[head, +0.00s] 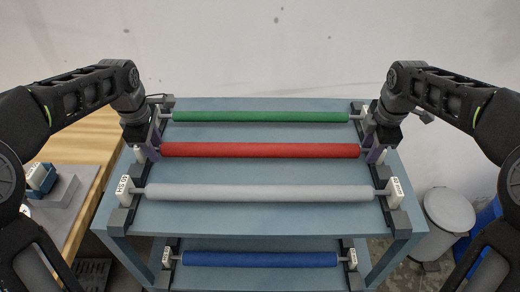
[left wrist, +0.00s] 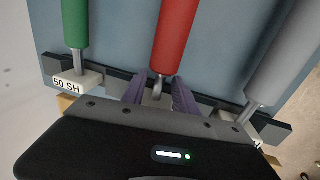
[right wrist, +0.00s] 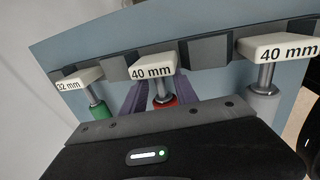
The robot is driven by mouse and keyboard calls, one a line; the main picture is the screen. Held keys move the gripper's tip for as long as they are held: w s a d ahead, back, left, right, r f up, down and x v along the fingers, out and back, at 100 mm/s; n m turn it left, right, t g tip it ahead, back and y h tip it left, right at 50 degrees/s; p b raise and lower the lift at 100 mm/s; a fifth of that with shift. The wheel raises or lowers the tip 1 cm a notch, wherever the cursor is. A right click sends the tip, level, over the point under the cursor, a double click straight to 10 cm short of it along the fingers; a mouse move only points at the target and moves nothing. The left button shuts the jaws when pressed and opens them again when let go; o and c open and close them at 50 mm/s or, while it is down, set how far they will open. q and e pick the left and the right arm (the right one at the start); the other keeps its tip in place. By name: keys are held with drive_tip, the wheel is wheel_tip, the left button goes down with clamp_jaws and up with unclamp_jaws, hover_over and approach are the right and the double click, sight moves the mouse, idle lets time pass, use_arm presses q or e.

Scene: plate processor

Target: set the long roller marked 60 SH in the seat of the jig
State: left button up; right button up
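A red roller (head: 260,150) lies across the top shelf between a green roller (head: 260,117) and a white roller (head: 258,193). The white roller's left tag (head: 124,187) is upside down and small; it seems to end in SH. The green roller's tag reads 50 SH (left wrist: 67,86). The red roller's left tag is hidden; its right tag reads 40 mm (right wrist: 152,67). My left gripper (head: 146,152) is open around the red roller's left shaft (left wrist: 158,88). My right gripper (head: 375,153) is open around its right shaft (right wrist: 160,88). I cannot clearly identify the jig.
A blue roller (head: 260,258) lies on the lower shelf. Dark notched holders (head: 120,218) carry the roller ends. A wooden table (head: 85,150) with a grey block (head: 62,200) stands at the left. A grey bin (head: 448,215) stands at the right.

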use_arm(q)
clamp_jaws()
use_arm(e)
clamp_jaws()
drive_tip(key=shift+r, duration=0.1)
idle(0.8)
